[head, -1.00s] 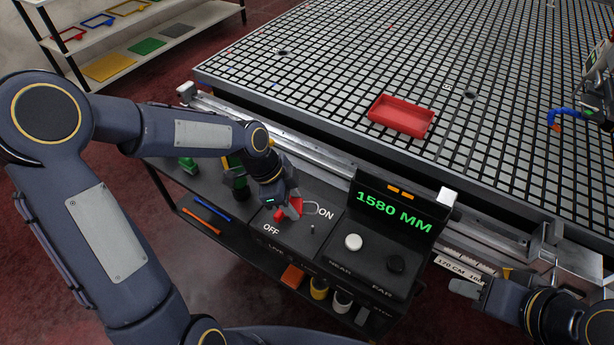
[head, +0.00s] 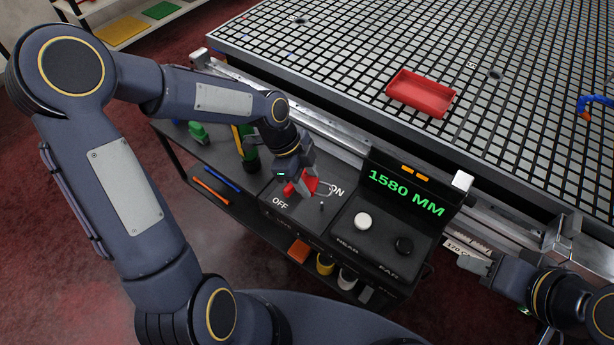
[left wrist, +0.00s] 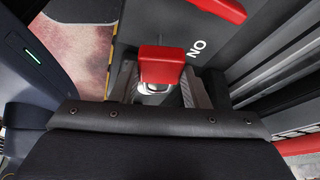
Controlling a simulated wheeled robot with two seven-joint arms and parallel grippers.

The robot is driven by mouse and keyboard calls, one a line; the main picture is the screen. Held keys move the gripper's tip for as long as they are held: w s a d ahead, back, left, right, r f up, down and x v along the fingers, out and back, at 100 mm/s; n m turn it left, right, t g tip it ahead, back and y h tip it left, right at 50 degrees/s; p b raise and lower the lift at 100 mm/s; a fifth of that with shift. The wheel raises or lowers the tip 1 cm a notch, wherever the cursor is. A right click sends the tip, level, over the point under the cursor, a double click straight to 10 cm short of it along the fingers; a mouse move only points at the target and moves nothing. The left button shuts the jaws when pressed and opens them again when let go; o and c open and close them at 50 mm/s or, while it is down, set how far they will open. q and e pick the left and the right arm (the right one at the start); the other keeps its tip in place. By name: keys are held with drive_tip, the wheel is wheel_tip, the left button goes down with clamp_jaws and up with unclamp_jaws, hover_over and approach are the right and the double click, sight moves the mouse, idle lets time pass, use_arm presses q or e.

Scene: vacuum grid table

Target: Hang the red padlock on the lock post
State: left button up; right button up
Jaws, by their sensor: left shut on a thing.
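My left gripper (head: 304,172) is shut on the red padlock (head: 311,184), just above the ON/OFF panel. The padlock's silver shackle (head: 324,189) sticks out to the right, beside the ON label. In the left wrist view the red body (left wrist: 162,65) shows between the fingers. A small thin post (head: 322,206), apparently the lock post, stands on the panel just below the shackle in the picture; the two look apart. My right gripper (head: 474,259) is at the lower right by the table rail; its finger gap is unclear.
A red knob or handle (head: 289,188) sits left of the padlock, close to my left gripper. A red tray (head: 421,108) lies on the grid table.

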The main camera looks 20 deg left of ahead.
use_arm(q)
drive_tip(key=shift+f+b, duration=3.15)
drive_tip(key=shift+f, duration=0.9)
drive_tip(key=o, duration=1.2)
drive_tip(key=shift+c, duration=0.2)
drive_tip(key=p+v, duration=0.1)
drive_tip(key=v, duration=0.7)
